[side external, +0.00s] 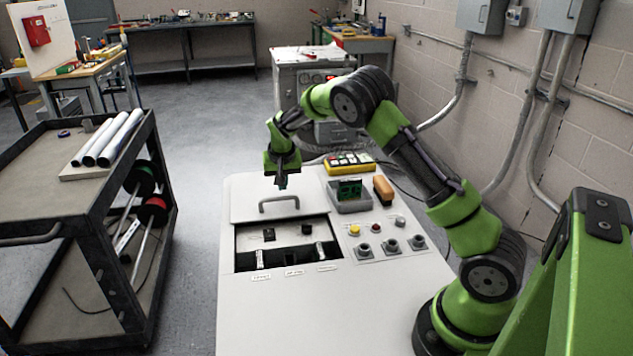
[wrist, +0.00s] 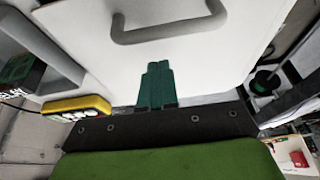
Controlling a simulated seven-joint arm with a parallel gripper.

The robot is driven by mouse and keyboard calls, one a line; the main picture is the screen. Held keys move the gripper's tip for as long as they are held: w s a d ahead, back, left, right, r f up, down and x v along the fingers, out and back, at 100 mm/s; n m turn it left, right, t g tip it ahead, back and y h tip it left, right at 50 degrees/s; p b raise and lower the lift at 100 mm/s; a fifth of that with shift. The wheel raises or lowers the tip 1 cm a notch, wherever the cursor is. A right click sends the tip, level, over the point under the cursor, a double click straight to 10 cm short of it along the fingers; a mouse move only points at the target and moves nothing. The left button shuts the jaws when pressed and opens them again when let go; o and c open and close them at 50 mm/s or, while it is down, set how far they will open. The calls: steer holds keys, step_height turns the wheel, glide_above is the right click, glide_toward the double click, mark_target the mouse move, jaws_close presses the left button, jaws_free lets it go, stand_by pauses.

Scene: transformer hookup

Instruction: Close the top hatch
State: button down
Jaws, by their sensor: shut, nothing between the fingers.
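The top hatch (side external: 260,198) is a light grey panel with a grey bar handle (side external: 279,203) near its front edge. It stands slid back or raised behind a dark rectangular opening (side external: 285,240) in the cabinet top; which of these I cannot tell. Small dark fittings show in the opening. My gripper (side external: 282,183) is above the hatch, behind the handle, with its fingers shut and empty. In the wrist view, the shut green fingers (wrist: 156,84) point at the hatch panel (wrist: 90,45), and the handle (wrist: 170,28) lies beyond their tips. Contact with the panel cannot be told.
Right of the hatch are a grey tray with a green part (side external: 350,194), an orange-brown block (side external: 383,190), a yellow button box (side external: 349,163) and several knobs (side external: 390,245). A black cart (side external: 100,215) with tubes stands left. The cabinet's front top (side external: 290,315) is clear.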

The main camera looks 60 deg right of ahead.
steer(key=shift+s+a+f, duration=0.2)
steer(key=shift+s+a, duration=0.5)
steer(key=shift+s, duration=0.1)
